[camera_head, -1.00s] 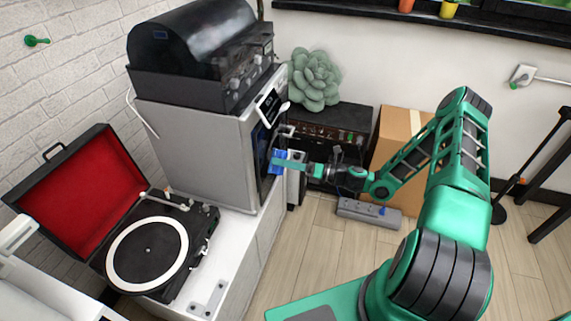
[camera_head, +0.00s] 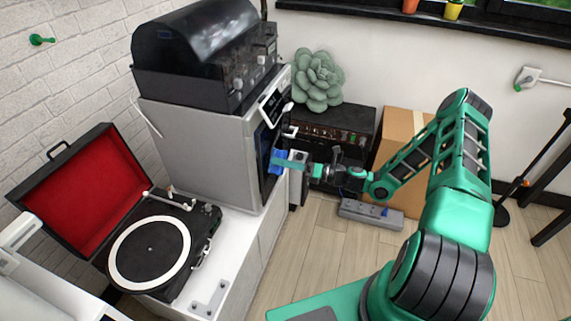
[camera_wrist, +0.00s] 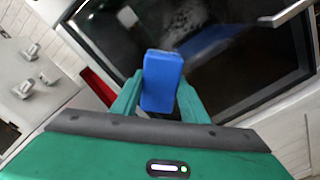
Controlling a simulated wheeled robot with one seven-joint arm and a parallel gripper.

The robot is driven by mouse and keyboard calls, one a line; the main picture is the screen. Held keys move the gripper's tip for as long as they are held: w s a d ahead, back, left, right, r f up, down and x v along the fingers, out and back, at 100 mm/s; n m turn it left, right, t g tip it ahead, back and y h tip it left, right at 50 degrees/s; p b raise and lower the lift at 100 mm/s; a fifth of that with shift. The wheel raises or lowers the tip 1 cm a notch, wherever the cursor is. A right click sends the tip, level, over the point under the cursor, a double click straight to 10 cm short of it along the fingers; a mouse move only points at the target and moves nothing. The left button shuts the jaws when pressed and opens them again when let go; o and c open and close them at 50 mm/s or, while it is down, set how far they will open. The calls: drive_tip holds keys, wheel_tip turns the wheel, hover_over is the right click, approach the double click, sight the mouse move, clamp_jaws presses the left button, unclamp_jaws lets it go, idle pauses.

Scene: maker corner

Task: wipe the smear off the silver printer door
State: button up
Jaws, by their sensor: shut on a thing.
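The silver printer (camera_head: 195,150) stands on a white cabinet, and its door (camera_head: 265,155) faces right, seen edge-on. In the wrist view the door's dark glass panel (camera_wrist: 250,70) fills the upper part, inside a pale frame. My gripper (camera_head: 285,162) is shut on a blue sponge (camera_wrist: 162,80), held between its two green fingers. The sponge (camera_head: 277,160) is right in front of the door in the head view; I cannot tell whether it touches. A blue streak, perhaps a reflection, shows on the glass behind the sponge. I cannot make out the smear for certain.
A black domed machine (camera_head: 205,55) sits on the printer. An open turntable (camera_head: 150,250) with a red-lined lid is at the left. A black amplifier (camera_head: 335,130), a cardboard box (camera_head: 395,140) and a grey power strip (camera_head: 370,213) stand behind my arm.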

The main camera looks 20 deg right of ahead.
drive_tip(key=shift+w+a, duration=0.25)
drive_tip(key=shift+a, duration=0.05)
